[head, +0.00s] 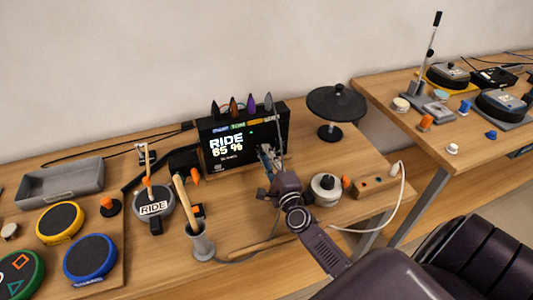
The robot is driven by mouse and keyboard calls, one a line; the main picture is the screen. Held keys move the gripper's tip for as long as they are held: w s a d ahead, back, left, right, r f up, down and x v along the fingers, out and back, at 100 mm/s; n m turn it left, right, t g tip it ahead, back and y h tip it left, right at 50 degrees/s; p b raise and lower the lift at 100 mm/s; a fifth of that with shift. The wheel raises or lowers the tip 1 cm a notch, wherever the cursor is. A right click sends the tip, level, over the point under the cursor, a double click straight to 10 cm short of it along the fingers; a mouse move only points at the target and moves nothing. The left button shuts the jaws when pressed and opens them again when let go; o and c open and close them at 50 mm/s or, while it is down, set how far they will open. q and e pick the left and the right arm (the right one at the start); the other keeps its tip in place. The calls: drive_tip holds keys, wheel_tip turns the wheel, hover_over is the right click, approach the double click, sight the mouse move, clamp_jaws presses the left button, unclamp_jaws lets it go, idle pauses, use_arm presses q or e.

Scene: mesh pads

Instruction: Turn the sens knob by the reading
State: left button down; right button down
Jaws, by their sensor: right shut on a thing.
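The black drum module (214,166) stands at the back middle of the table. Its lit screen (226,146) reads "RIDE" and "85 %", with a smaller line below too small to read. My right gripper (266,155) reaches the right part of the module's front face. It is shut on a small part there, which appears to be the sens knob. The fingers hide the knob, so its marking and angle cannot be seen. My left gripper is not in view.
A pad marked "RIDE" (153,202) lies left of the module. A grey cup (201,243) with sticks stands in front. A round black pad on a stand (335,103) is behind right. A white-topped round device (326,189) and a wooden socket block (376,182) sit close to my right arm.

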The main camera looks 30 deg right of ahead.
drive_tip(key=shift+a+n+p, duration=0.1)
drive_tip(key=shift+n+p, duration=0.25)
drive_tip(key=shift+n, duration=0.75)
drive_tip(key=shift+f, duration=0.1)
drive_tip(key=c, duration=1.7)
unclamp_jaws()
drive_tip(key=shift+c, duration=0.2)
drive_tip(key=shift+s, duration=0.1)
drive_tip(key=v, duration=1.2)
